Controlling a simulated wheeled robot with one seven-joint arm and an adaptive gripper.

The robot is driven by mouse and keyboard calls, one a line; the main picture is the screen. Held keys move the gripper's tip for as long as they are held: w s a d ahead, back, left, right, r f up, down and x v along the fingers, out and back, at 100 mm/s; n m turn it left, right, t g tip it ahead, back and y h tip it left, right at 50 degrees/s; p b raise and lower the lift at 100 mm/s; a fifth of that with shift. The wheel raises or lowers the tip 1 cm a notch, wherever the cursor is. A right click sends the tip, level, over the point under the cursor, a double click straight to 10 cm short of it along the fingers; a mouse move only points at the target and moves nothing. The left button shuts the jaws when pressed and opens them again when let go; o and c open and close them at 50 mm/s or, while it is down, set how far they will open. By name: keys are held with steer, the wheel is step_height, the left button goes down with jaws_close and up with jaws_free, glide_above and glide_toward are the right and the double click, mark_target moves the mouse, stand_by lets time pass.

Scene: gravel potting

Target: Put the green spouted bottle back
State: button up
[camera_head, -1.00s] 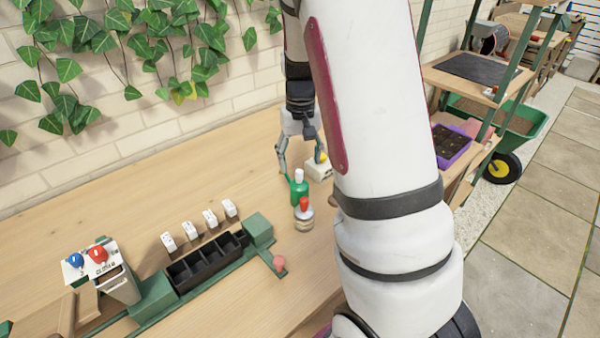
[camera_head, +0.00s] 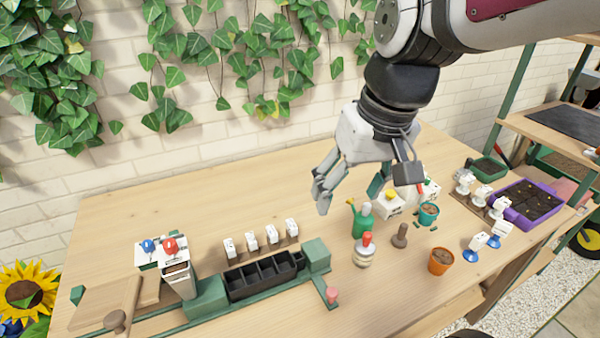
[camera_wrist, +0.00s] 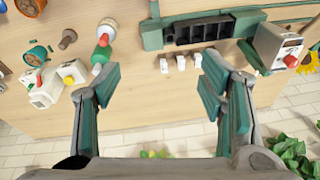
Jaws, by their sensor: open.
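The green spouted bottle (camera_head: 363,224) stands upright on the wooden table, just behind a cream jar with a red cap (camera_head: 365,252). It also shows in the wrist view (camera_wrist: 102,54), beyond the tip of the left finger. My gripper (camera_head: 350,190) is in the air above the table, behind the bottle and apart from it. In the wrist view my gripper (camera_wrist: 160,82) has its fingers spread wide with nothing between them.
A white box with a yellow knob (camera_head: 388,204), a brown tamper (camera_head: 400,236) and a terracotta pot (camera_head: 440,262) stand to the bottle's right. A black cell tray (camera_head: 263,275) in a green frame lies to its left. The table's back left is clear.

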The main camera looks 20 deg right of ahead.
steer(key=s+a+n+t, duration=0.1)
steer(key=s+a, duration=0.2)
steer(key=s, duration=0.4)
steer(key=shift+s+h, duration=0.3)
steer(key=shift+s, duration=0.1)
steer(key=shift+r, duration=0.2)
steer(key=shift+r+p, duration=0.45)
steer(key=shift+r, duration=0.05)
